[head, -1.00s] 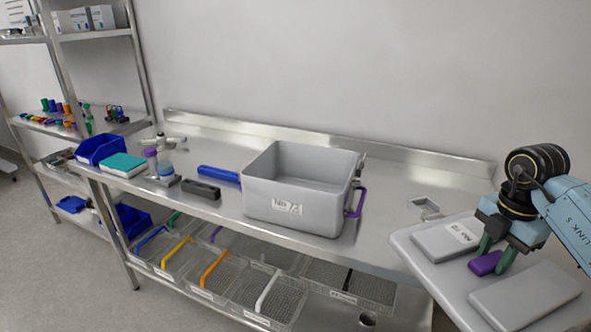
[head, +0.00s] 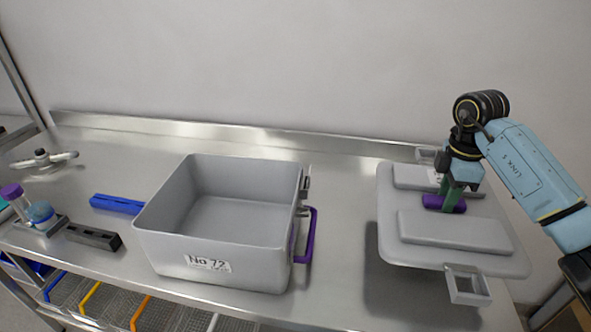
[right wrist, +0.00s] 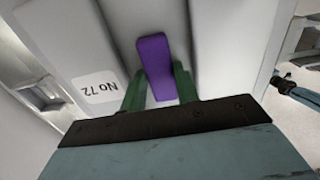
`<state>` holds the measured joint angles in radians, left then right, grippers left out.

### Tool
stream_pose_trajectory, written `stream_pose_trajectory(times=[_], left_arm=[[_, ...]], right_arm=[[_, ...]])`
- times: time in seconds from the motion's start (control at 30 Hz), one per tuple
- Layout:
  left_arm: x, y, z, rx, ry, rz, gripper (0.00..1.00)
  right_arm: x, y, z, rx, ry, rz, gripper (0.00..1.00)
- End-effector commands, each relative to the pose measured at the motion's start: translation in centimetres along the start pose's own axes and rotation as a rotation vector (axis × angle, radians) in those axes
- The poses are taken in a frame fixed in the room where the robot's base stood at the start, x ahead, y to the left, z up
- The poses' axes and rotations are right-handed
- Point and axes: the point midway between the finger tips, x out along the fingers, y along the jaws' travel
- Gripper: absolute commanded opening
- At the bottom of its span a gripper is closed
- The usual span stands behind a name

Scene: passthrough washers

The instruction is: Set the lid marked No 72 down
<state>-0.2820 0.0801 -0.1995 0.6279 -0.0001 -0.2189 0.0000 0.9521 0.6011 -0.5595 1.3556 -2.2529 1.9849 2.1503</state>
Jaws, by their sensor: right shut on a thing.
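The grey lid (head: 455,232) is at the right of the head view, level and over the steel bench, with a dark shadow beside it. I cannot tell exactly how far above the bench it is. Its label reads No 72 in the right wrist view (right wrist: 98,88). My right gripper (head: 452,200) points down and is shut on the lid's purple handle (head: 432,202), which also shows between the green fingers in the right wrist view (right wrist: 157,65). The open grey box (head: 210,262), marked No 72, stands to the left of the lid. My left gripper is not in view.
The steel bench (head: 345,215) has a bare strip between box and lid. A blue bar (head: 117,204) and a dark block (head: 93,236) lie left of the box. A holder with a purple-capped tube (head: 18,200) stands farther left. A raised ledge (head: 230,136) runs along the back.

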Motion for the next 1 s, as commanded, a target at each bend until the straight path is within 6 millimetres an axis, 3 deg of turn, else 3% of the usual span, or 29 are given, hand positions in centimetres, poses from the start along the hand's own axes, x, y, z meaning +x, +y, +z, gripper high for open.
stream_pose_trajectory(times=[0.17, 0.3, 0.53, 0.77, 1.0], left_arm=[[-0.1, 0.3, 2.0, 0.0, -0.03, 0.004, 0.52], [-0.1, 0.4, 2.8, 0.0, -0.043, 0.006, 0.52], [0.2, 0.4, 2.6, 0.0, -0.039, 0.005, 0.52], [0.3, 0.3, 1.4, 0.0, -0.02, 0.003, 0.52], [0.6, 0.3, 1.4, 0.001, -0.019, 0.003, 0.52]], right_arm=[[-0.1, 0.0, 0.0, -0.001, 0.001, 0.003, 0.0], [1.1, 0.0, 0.0, -0.001, 0.001, 0.0, 0.0], [5.1, 0.0, -0.1, -0.002, 0.002, 0.0, 0.0], [6.7, 0.0, 0.0, -0.002, 0.002, 0.002, 0.0], [9.7, 0.0, -0.1, -0.002, 0.002, 0.001, 0.0]])
